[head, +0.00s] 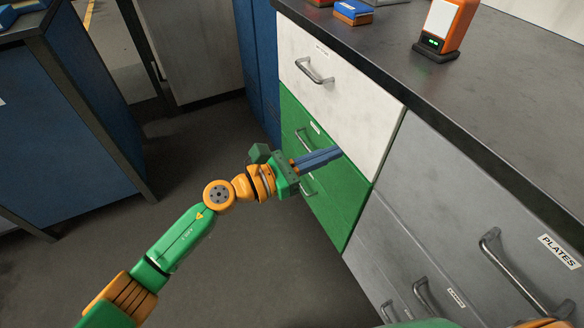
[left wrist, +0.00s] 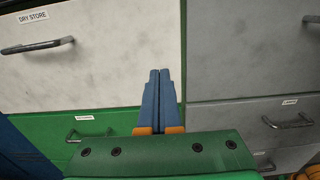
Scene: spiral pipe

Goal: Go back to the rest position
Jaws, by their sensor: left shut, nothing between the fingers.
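My left arm reaches in from the lower left of the head view, green and orange. Its gripper (head: 338,152) has blue fingers, shut together with nothing between them. The fingertips are in front of the drawer fronts, near the border of the white drawer (head: 340,90) and the green drawers (head: 335,195). In the left wrist view the shut fingers (left wrist: 159,72) point at the white drawer front, and I cannot tell whether they touch it. My right gripper is not in view.
A dark counter (head: 470,100) runs above the drawers, with an orange device (head: 447,25) and a blue-and-orange box (head: 353,12) on it. Grey drawers with metal handles (head: 510,270) stand at the right. A blue cabinet (head: 60,130) stands at the left. The floor (head: 260,270) between is clear.

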